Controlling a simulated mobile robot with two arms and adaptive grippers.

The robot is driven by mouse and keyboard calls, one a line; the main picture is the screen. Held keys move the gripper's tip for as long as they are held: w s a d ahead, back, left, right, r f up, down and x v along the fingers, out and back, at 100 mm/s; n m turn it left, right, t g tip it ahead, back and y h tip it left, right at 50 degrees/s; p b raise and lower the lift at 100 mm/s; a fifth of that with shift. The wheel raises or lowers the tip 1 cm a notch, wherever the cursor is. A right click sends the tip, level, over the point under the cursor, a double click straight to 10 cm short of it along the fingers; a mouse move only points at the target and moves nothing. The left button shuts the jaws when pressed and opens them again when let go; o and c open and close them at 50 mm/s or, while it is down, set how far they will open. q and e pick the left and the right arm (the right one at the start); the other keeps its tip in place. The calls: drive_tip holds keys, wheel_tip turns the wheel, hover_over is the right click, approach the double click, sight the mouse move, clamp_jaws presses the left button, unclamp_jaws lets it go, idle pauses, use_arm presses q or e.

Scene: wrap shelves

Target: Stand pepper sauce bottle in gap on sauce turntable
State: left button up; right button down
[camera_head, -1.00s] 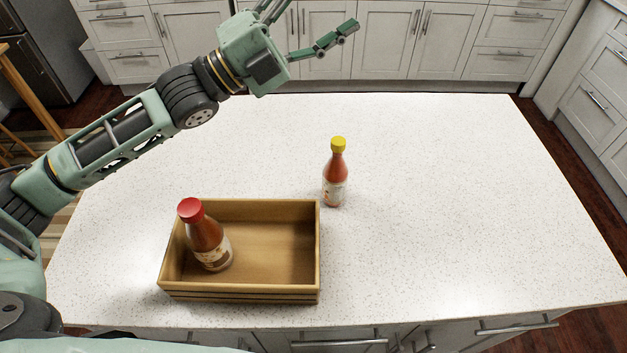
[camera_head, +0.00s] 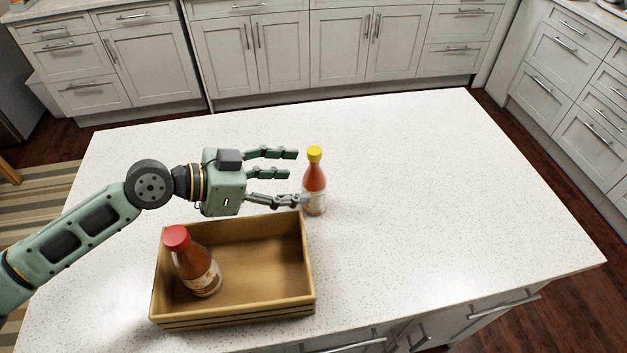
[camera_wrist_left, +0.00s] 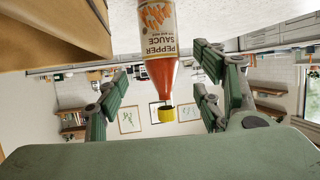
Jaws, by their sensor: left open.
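The pepper sauce bottle (camera_head: 314,188), orange-red with a yellow cap, stands upright on the white counter, just past the back right corner of a wooden crate. My left gripper (camera_head: 292,176) is open and level beside it, fingers pointing right at the bottle, fingertips close to it. The head view does not show whether they touch. In the left wrist view the bottle (camera_wrist_left: 160,50) appears upside down with its "PEPPER SAUCE" label, between the spread fingers (camera_wrist_left: 160,95). My right gripper is not in view. No turntable is in view.
The wooden crate (camera_head: 310,262) sits at the counter's front and holds a red-capped sauce bottle (camera_head: 196,265) in its left part. The white counter (camera_head: 440,210) is clear to the right and behind. Grey cabinets (camera_head: 250,50) line the back.

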sight(315, 181)
use_arm(q)
drive_tip(key=shift+w+d+f, duration=0.2)
drive_tip(key=shift+w+d, duration=0.05)
drive_tip(key=shift+d, duration=0.35)
drive_tip(key=p+x, duration=0.2)
drive_tip(key=x, duration=0.2)
drive_tip(key=shift+w+f+p, duration=0.15)
drive_tip(key=shift+f+p, duration=0.15)
drive_tip(key=shift+p, duration=0.1)
drive_tip(key=shift+w+d+f, duration=0.15)
drive_tip(key=shift+d+f, duration=0.1)
drive_tip(key=shift+d, duration=0.05)
drive_tip(key=shift+a, duration=0.1)
drive_tip(key=c, duration=1.5)
clamp_jaws()
